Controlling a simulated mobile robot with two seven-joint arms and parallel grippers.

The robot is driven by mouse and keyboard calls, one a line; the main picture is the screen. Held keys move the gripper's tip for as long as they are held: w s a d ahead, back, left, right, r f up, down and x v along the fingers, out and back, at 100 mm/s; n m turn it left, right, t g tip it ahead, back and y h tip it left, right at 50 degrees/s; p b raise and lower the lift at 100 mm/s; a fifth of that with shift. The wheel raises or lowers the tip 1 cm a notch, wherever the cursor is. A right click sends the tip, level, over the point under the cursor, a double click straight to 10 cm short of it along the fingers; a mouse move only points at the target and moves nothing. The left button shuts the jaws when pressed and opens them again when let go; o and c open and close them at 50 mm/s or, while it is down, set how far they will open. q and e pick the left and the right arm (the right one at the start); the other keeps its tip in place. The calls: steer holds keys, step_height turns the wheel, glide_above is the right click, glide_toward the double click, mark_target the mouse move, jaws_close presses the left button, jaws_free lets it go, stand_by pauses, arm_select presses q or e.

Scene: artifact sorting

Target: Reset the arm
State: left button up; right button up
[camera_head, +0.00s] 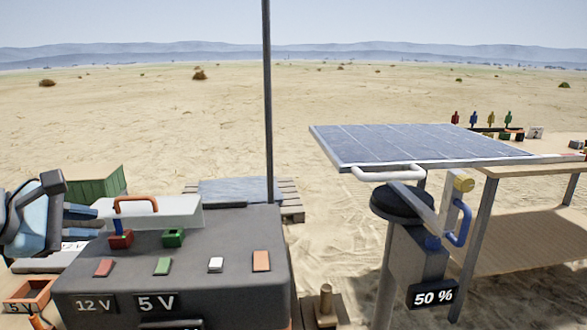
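My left arm comes in at the left edge, with blue and dark grey parts. My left gripper (66,202) is at its end, left of the white panel with the orange handle. A dark upper part and a lower part point to the right, but I cannot make out the fingers well enough to tell open from shut. I see nothing clearly held in it. My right gripper is not in view.
A dark console (225,250) marked 12 V and 5 V carries coloured blocks and the white panel (170,214). A thin pole (268,100) rises behind it. A solar panel (420,145), a 50 % sign (433,296) and a wooden table (525,230) stand right. Open sand lies behind.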

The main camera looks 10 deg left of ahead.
arm_select(q)
steer(key=s+d+f+m+t+h+p, duration=0.1)
steer(key=s+d+f+m+t+p, duration=0.2)
steer(key=d+m, duration=0.5)
steer(key=s+d+f+m+t+h+p, duration=0.2)
steer(key=s+d+f+m, duration=0.25)
steer(key=d+m, duration=0.4)
steer(key=s+d+f+m+t+h+p, duration=0.15)
steer(key=s+d+f+m+p, duration=0.35)
steer(key=d, duration=0.6)
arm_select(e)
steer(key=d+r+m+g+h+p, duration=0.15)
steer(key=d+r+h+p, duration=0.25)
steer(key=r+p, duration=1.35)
arm_select(q)
steer(key=s+a+r+m+g+y+p, duration=0.1)
steer(key=a+r+g+y+p, duration=0.5)
steer(key=p, duration=1.1)
steer(key=shift+s+a+r, duration=0.4)
steer(key=shift+s+a, duration=0.1)
steer(key=shift+a, duration=0.6)
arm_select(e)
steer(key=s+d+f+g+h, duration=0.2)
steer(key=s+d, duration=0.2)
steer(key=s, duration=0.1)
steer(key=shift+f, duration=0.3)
